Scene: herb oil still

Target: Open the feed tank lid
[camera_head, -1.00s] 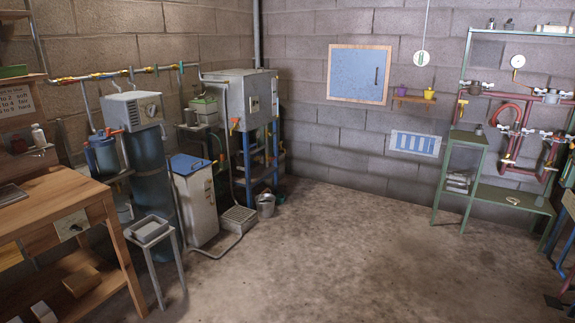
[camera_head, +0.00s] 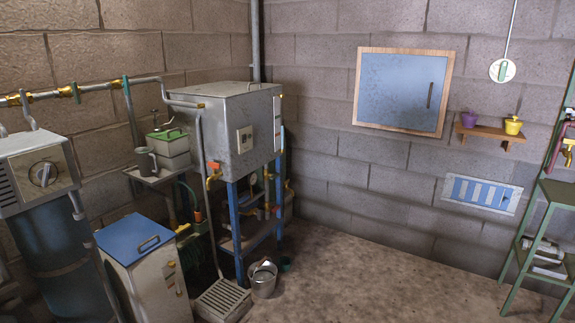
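A large grey metal tank (camera_head: 235,130) stands on a blue-legged stand, with a closed flat top. A pale floor cabinet (camera_head: 155,280) stands in front of it at lower left. Its blue lid (camera_head: 135,240) is shut and has a dark handle (camera_head: 149,243) on top. I cannot tell from the picture which of the two is the feed tank. Neither of my grippers is in view.
A dark blue cylinder with a grey head (camera_head: 40,172) is at the left. A slatted drain box (camera_head: 224,299) and metal bucket (camera_head: 263,278) sit on the floor below the tank. The floor (camera_head: 390,290) to the right is clear; a green rack (camera_head: 548,220) stands beyond.

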